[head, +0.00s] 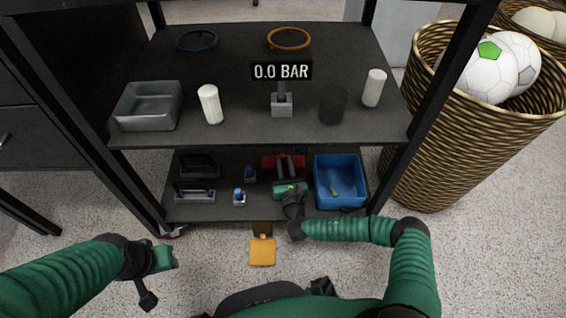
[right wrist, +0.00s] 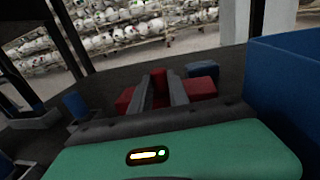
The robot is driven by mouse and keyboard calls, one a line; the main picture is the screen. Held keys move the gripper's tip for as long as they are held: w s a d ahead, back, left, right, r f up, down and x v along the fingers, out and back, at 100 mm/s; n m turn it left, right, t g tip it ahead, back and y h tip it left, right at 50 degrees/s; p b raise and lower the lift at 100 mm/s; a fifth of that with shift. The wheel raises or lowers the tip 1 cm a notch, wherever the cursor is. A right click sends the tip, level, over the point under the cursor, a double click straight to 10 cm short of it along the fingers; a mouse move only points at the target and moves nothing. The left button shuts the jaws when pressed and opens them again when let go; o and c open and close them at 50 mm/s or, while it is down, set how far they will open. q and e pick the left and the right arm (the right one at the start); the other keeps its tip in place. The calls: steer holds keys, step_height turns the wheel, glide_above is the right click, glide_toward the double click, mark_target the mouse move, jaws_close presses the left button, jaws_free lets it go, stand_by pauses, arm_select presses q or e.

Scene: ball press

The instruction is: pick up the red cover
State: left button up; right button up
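The red cover (head: 269,162) lies on the lower shelf, left of the blue bin. It also shows in the right wrist view (right wrist: 202,86), with a raised middle part. My right gripper (head: 285,162) reaches in over the lower shelf. Its two grey fingers (right wrist: 163,85) stand apart, one on each side of the raised red part; I cannot tell whether they touch it. My left gripper (head: 172,258) is held low at the left, in front of the shelf and away from the cover; its fingers do not show clearly.
A blue bin (head: 318,172) stands close right of my right gripper. Small blue-topped parts (head: 239,192) and dark holders (head: 195,196) lie to the left. The upper shelf (head: 240,70) overhangs the lower one. A wicker basket (head: 425,150) stands at the right.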

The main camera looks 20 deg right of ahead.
jaws_close()
steer(key=shift+r, duration=0.1)
